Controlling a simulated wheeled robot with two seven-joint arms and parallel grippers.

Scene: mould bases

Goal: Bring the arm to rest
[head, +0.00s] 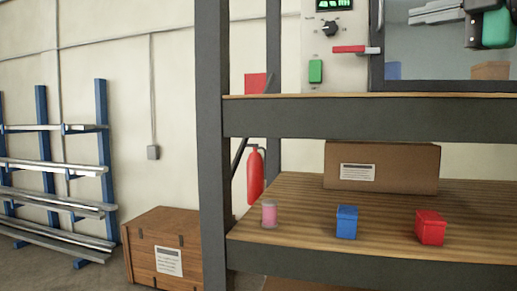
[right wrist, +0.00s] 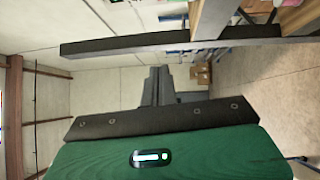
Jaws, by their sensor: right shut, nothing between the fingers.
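My right gripper shows at the upper right edge of the head view as a green body with dark parts (head: 474,34), raised above the upper shelf board. In the right wrist view its dark fingers (right wrist: 157,74) are together, with nothing visible between them. The green housing with a small lit display fills the bottom of that view. My left gripper is in neither view.
A rack has an upper shelf (head: 370,117) and a lower wooden shelf (head: 310,202). The lower one bears a pink spool-like item (head: 269,214), blue box (head: 346,222), red box (head: 430,227) and cardboard box (head: 380,167). A wooden crate (head: 165,235) stands left.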

